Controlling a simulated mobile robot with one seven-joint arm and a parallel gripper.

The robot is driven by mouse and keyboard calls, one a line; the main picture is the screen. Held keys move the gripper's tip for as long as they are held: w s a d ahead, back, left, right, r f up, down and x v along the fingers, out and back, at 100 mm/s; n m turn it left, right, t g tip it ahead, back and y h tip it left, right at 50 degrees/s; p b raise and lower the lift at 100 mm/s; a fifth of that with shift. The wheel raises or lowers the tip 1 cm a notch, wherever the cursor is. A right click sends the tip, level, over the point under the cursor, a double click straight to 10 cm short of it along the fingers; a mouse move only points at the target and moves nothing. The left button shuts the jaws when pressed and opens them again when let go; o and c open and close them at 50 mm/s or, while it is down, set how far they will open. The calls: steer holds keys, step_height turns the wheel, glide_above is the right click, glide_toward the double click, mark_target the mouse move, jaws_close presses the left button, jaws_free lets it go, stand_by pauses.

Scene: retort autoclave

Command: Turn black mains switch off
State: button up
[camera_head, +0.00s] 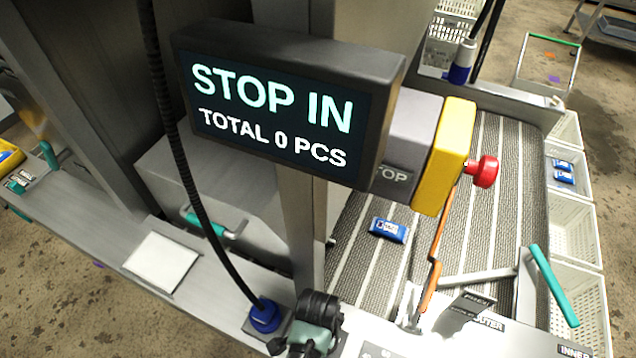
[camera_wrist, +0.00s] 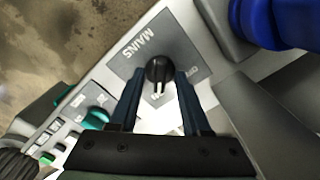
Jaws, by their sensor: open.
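The black mains switch (camera_wrist: 159,70) is a round knob on a grey plate (camera_wrist: 135,52) marked MAINS, seen upside down in the wrist view. A pale line on the knob points down in that view, towards my gripper's base. Small lettering beside and below the knob is partly hidden and hard to read. My gripper (camera_wrist: 159,76) is open, with one dark finger on each side of the knob. I cannot tell whether the fingers touch it. I cannot make out the switch in the head view.
A thick blue cable fitting (camera_wrist: 285,20) is close beside the switch; it also shows in the head view (camera_head: 264,316). Green knobs (camera_wrist: 95,117) and small buttons lie at the left. A STOP IN display (camera_head: 280,108) and a red button (camera_head: 483,171) stand above the conveyor (camera_head: 350,270).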

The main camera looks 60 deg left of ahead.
jaws_close()
steer(key=shift+r+n, duration=0.1)
steer(key=shift+n, duration=0.2)
stand_by(0.3)
steer(key=n+p, duration=0.2)
steer(key=shift+n, duration=0.4)
steer(key=n+p, duration=0.2)
steer(key=n, duration=0.3)
steer(key=n+p, duration=0.1)
steer(key=n, duration=0.4)
steer(key=shift+n+p, duration=0.75)
steer(key=shift+n, duration=1.45)
